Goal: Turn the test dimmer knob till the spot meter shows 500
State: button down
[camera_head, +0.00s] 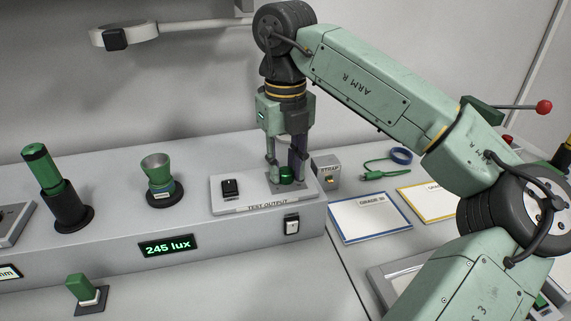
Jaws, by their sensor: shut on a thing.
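My gripper (286,172) points straight down over the right part of the TEST OUTPUT panel (240,204). Its fingers are shut on a small green knob (286,173), the dimmer knob by its place. The fingers partly hide the knob, and I see no pointer mark on it. The spot meter display (167,245) on the front of the grey bench unit reads 245 lux in green. A black switch (230,188) sits at the left of the same panel.
A grey STRAP box (327,172) stands close right of my gripper. Left on the ledge are a green-and-black cylinder (52,182) and a green cup-shaped piece (159,178).

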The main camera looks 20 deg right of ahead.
jog(key=shift+m, duration=0.3)
jog(key=m+b, duration=0.2)
jog(key=shift+f+m, duration=0.1)
jog(key=shift+m, duration=0.2)
jog(key=shift+m+b, duration=0.65)
jog(key=shift+m, duration=1.55)
jog(key=c, duration=1.3)
grip_release()
